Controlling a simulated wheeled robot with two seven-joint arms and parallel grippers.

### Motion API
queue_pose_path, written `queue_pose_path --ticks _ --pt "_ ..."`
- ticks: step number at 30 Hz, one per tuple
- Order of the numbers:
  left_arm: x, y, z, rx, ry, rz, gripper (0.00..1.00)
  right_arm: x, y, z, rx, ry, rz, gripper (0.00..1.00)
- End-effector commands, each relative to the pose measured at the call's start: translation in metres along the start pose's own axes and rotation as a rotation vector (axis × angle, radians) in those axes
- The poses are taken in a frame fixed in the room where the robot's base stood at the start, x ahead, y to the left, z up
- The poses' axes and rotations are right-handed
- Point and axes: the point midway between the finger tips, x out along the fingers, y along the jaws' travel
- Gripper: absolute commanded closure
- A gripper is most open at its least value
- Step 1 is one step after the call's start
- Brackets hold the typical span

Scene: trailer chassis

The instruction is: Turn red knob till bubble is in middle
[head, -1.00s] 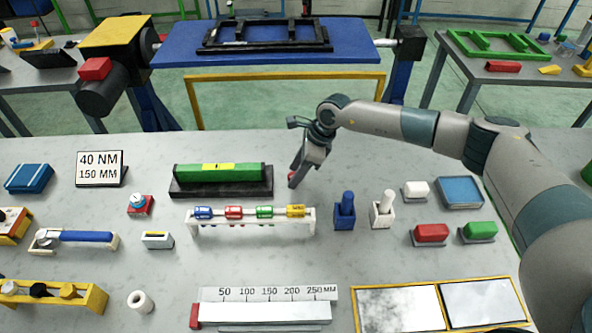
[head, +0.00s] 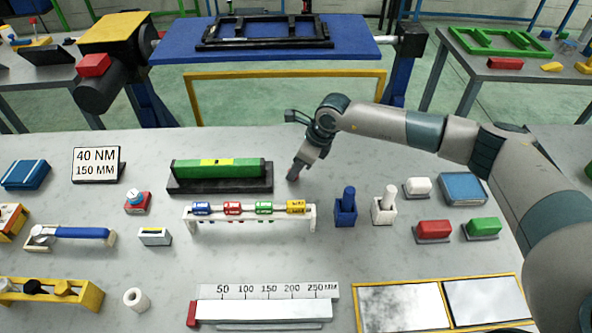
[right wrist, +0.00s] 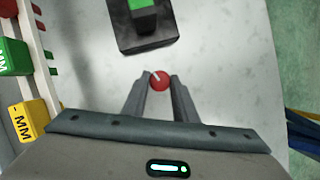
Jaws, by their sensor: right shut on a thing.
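The green spirit level (head: 218,168) lies on a black base (head: 215,186) at the back middle of the table. Its yellow vial window (head: 208,162) is on top; the bubble is too small to place surely. The red knob (right wrist: 160,80) with a pale pointer line sits to the right of the base, apart from it. My right gripper (right wrist: 159,82) is shut on the knob, one finger on each side. In the head view the right gripper (head: 297,172) points down and mostly hides the knob. My left gripper is not in view.
A rack with coloured rollers (head: 250,222) stands just in front of the level. Blue (head: 345,212) and white (head: 383,211) holders stand to the right. A sign (head: 97,163) reads 40 NM, 150 MM. The table behind the right gripper is clear.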

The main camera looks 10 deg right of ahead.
Motion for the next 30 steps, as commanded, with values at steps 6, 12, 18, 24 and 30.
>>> queue_pose_path --ticks 6,12,18,24,30 --pt "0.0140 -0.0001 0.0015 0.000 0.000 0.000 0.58 0.0012 0.0007 0.0002 0.104 -0.003 -0.045 0.96" --pt "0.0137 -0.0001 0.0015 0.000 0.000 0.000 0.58 -0.0007 0.0004 0.0006 0.124 -0.002 -0.052 0.96" --pt "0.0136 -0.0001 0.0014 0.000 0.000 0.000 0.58 -0.0008 0.0004 0.0008 0.123 -0.002 -0.052 0.67" --pt "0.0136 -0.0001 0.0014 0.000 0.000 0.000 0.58 -0.0006 0.0006 0.0006 0.122 -0.002 -0.051 0.56" --pt "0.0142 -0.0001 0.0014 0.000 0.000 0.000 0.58 -0.0010 0.0007 0.0003 0.122 -0.001 -0.051 0.56"
